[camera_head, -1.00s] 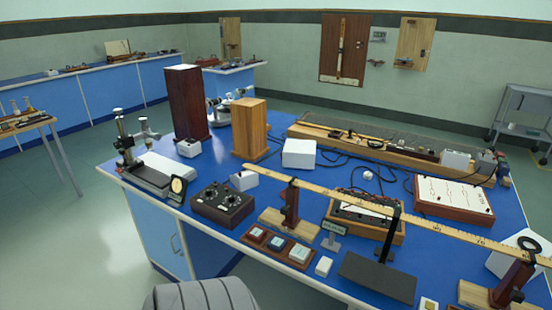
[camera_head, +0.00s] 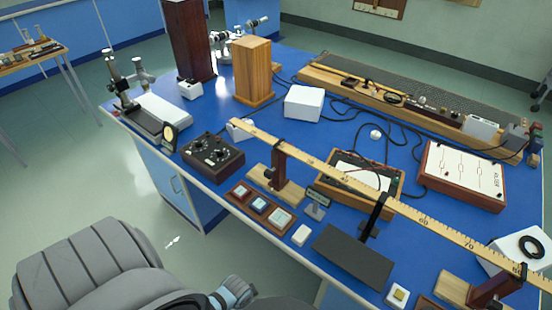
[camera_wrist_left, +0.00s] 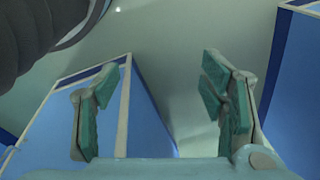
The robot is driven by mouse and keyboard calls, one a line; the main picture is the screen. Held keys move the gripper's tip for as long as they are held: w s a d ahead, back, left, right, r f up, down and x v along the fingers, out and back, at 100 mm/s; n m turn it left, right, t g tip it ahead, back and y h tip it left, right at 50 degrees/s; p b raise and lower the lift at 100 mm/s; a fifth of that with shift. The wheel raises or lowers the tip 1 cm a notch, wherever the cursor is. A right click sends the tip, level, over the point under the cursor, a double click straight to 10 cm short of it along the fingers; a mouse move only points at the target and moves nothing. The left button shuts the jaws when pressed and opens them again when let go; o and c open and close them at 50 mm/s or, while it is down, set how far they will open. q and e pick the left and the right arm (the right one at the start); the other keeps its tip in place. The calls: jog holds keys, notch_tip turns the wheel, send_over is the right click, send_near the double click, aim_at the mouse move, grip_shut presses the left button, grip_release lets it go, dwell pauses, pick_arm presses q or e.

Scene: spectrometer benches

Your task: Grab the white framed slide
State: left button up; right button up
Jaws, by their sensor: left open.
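A dark wooden holder (camera_head: 266,219) with three small framed slides lies at the front edge of the blue bench in the head view. The right slide (camera_head: 280,217) has the palest, whitish frame. The middle slide (camera_head: 259,204) and the left slide (camera_head: 241,191) look darker framed. My left gripper (camera_wrist_left: 163,105) is open and empty in the left wrist view, facing blue cabinet sides and floor; no slide shows there. In the head view my left arm reaches in at the bottom, below the bench front, apart from the slides; its fingertips cannot be made out. My right gripper is not in view.
A ruler (camera_head: 345,180) on wooden stands runs just behind the holder. A black knobbed box (camera_head: 212,158) stands to its left. Open floor lies left of the bench.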

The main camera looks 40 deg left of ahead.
pick_arm(q)
jog(key=w+r+m+p, duration=0.15)
jog(key=w+r, duration=0.35)
jog(key=r, duration=0.5)
notch_tip(320, 180, up, 27)
jog(key=m+g+h+p, duration=0.15)
jog(key=m+p, duration=0.45)
jog(key=m, duration=0.7)
send_over(278, 216)
jog(key=shift+y, duration=0.25)
notch_tip(278, 216, down, 13)
jog(key=b, duration=0.2)
jog(key=shift+f+b, duration=0.2)
jog(key=shift+b, duration=0.2)
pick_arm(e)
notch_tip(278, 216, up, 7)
pick_arm(q)
jog(key=shift+c, duration=0.4)
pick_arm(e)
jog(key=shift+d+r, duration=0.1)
pick_arm(q)
jog(key=shift+r, duration=0.1)
jog(key=c, duration=1.1)
jog(key=shift+c, duration=0.2)
